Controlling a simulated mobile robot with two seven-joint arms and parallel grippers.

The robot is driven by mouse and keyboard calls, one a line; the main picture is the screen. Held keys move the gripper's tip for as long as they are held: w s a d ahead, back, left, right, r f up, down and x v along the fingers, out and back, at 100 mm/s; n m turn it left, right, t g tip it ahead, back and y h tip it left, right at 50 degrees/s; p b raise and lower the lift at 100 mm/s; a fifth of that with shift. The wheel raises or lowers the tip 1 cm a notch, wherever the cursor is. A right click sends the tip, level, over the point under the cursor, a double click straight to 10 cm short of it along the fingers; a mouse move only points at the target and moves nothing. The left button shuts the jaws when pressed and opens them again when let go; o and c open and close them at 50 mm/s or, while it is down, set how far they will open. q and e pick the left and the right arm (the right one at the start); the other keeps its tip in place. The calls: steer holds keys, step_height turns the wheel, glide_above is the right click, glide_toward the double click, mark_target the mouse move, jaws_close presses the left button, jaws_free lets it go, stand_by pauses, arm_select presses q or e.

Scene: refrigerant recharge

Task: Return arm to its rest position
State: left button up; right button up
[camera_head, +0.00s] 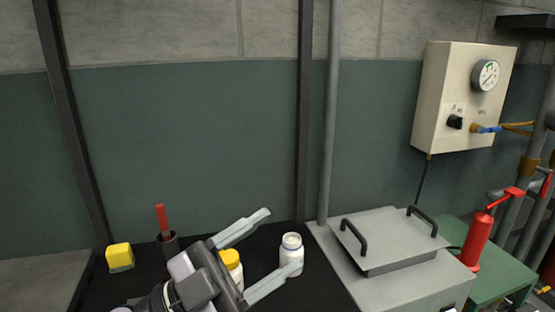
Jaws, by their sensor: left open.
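My left gripper (281,247) is in the head view at the bottom middle, its arm coming in from the lower left. Its two pale fingers are spread wide apart and nothing shows between them in their grip. A white jar (291,243) stands upright near the fingertips, and the lower finger partly overlaps it in the picture. I cannot tell whether they touch. A jar with a yellow lid (231,260) is partly hidden behind the gripper. My right gripper is not in view.
A yellow sponge (119,256) and a dark holder with a red-handled tool (162,220) are on the black worktop. A grey box with a handled lid (392,240) stands to the right. Beyond are a red canister (476,241) and a wall box with gauge (463,98).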

arm_select(q)
steer(key=w+a+f+n+t+y, duration=0.2)
steer(key=w+a+n+t+y, duration=0.1)
steer(key=a+n+t+y, duration=0.4)
steer(key=w+a+f+n+t+y, duration=0.2)
steer(key=w+a+n+t+y, duration=0.15)
steer(key=n+t+y, duration=0.45)
steer(key=s+a+f+n+g+y, duration=0.2)
steer(key=a+f+n+g+y, duration=0.5)
steer(key=f, duration=0.4)
steer(key=s+a+f+m+g, duration=0.1)
steer(key=s+a+f+g, duration=0.1)
steer(key=s+f+g, duration=0.6)
steer(key=s+a+f+m+g, duration=0.15)
steer(key=s+f+g, duration=0.35)
steer(key=s+f, duration=0.65)
steer(key=w+d+f+t+h+p, duration=0.2)
steer(key=w+f+t, duration=0.2)
steer(key=t, duration=0.3)
steer(key=shift+w+f, duration=0.35)
steer(key=shift+f, duration=0.4)
